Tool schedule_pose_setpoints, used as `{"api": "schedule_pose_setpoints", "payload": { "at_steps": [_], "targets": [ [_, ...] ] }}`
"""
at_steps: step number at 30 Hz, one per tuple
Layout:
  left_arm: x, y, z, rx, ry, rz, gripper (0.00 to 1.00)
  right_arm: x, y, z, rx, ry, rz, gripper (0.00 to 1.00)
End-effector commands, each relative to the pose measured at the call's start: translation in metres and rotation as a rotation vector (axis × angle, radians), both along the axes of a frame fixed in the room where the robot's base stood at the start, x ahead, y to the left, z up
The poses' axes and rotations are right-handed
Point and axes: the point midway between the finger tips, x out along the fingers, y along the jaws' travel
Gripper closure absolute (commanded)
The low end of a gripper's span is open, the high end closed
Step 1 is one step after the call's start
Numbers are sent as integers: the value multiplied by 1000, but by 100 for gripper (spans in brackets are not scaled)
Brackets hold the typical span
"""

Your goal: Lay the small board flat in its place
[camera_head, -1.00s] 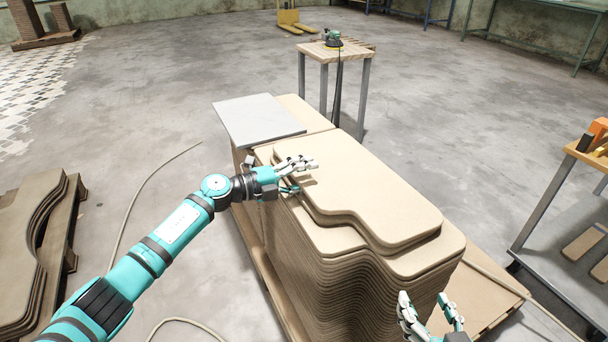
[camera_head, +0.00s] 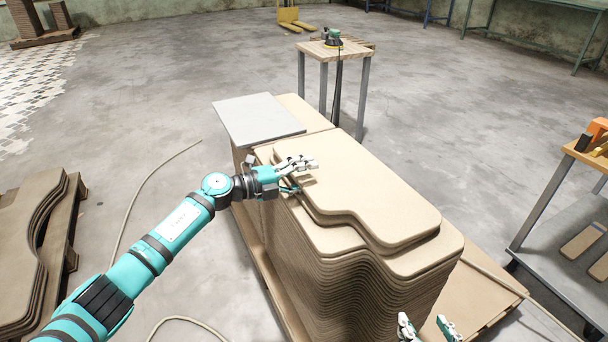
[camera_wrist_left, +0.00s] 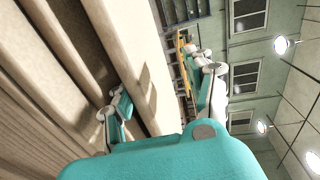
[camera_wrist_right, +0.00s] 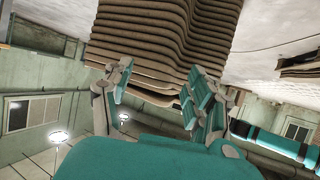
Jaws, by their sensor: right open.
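The small board (camera_head: 362,187) is a thin tan sheet with a wavy front edge. It lies on top of the tall stack of curved boards (camera_head: 345,280), with its edges set in from the larger board (camera_head: 440,255) beneath. My left gripper (camera_head: 299,176) is at its left edge, with fingers over the top face and a finger beside and below the edge. In the left wrist view the fingers (camera_wrist_left: 162,98) stand apart across the board edge. My right gripper (camera_head: 425,325) is open and empty, low in front of the stack; its spread fingers (camera_wrist_right: 165,95) show in the right wrist view.
A grey panel (camera_head: 258,120) lies on the stack's far-left end. A small table (camera_head: 340,50) with a sander stands behind. A workbench cart (camera_head: 560,200) is at right. Another board pile (camera_head: 30,250) is at left. A cable (camera_head: 145,190) runs over the floor.

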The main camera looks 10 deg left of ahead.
Motion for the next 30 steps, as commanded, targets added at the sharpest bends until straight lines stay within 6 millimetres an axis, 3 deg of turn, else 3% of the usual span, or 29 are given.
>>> {"api": "schedule_pose_setpoints", "payload": {
  "at_steps": [30],
  "targets": [
    [0, -1, 3, 14, 9, -1, 47, -23, -12, -26, -48, 195, -15, 42]
  ]
}}
